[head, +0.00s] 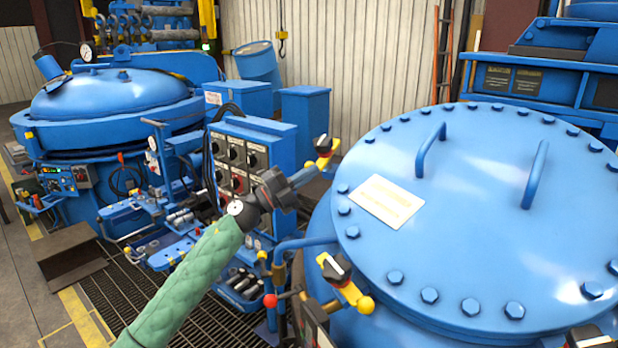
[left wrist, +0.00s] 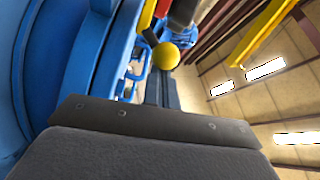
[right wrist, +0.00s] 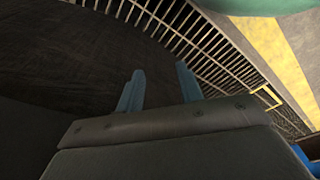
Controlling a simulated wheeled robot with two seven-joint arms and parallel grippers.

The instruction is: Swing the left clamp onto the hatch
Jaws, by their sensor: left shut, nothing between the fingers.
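The hatch (head: 470,210) is a large round blue lid with bolts around its rim and two bar handles, at the right of the head view. A clamp (head: 324,154) with a black top and yellow and red parts stands at its far left edge. A second clamp (head: 345,283) with a yellow ball end sits at its near left edge. My left gripper (head: 303,177) is shut and empty, close to the far left clamp and seemingly apart from it. A clamp's yellow ball (left wrist: 166,56) shows ahead in the left wrist view. My right gripper (right wrist: 158,88) is open and empty, outside the head view.
A blue control box (head: 238,160) with dark knobs stands behind my left forearm. A blue pipe (head: 300,243) and a red ball lever (head: 271,300) stand left of the hatch. Another round blue furnace (head: 115,95) is at the back left. Floor grating (head: 115,290) lies below.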

